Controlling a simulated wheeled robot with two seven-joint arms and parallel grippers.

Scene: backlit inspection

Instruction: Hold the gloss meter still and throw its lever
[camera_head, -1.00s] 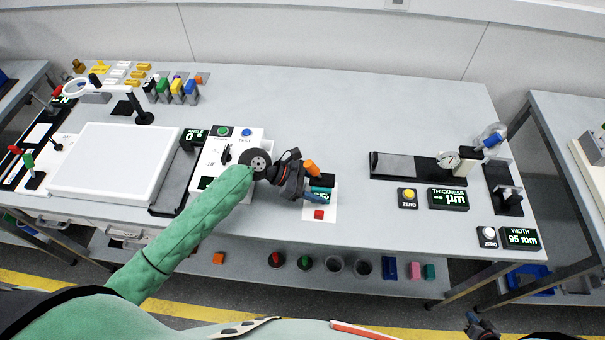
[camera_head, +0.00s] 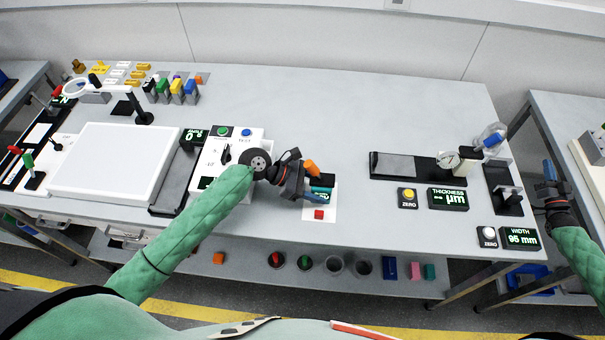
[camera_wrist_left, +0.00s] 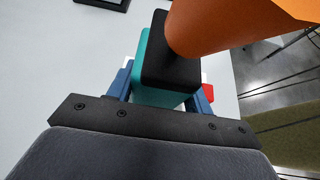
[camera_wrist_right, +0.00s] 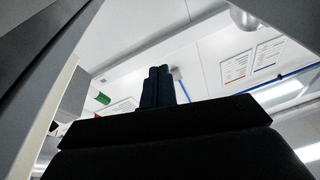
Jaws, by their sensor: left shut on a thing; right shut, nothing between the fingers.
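The gloss meter (camera_head: 322,182) is a small teal and black block with an orange lever (camera_head: 312,167), by a white sheet on the table. My left gripper (camera_head: 318,193) is shut on its body, with blue fingers on both sides. In the left wrist view, the teal body (camera_wrist_left: 146,62) shows between the fingers, and the thick orange lever (camera_wrist_left: 225,22) rises from its black top. My right gripper (camera_head: 549,172) is shut and empty, beyond the table's right end and away from the meter. Its closed fingers (camera_wrist_right: 158,88) show in the right wrist view.
A red block (camera_head: 319,214) lies on the white sheet (camera_head: 327,207) in front of the meter. A white button panel (camera_head: 211,160) stands left of it. The thickness gauge (camera_head: 400,167) and displays stand to the right. The middle back of the table (camera_head: 330,105) is clear.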

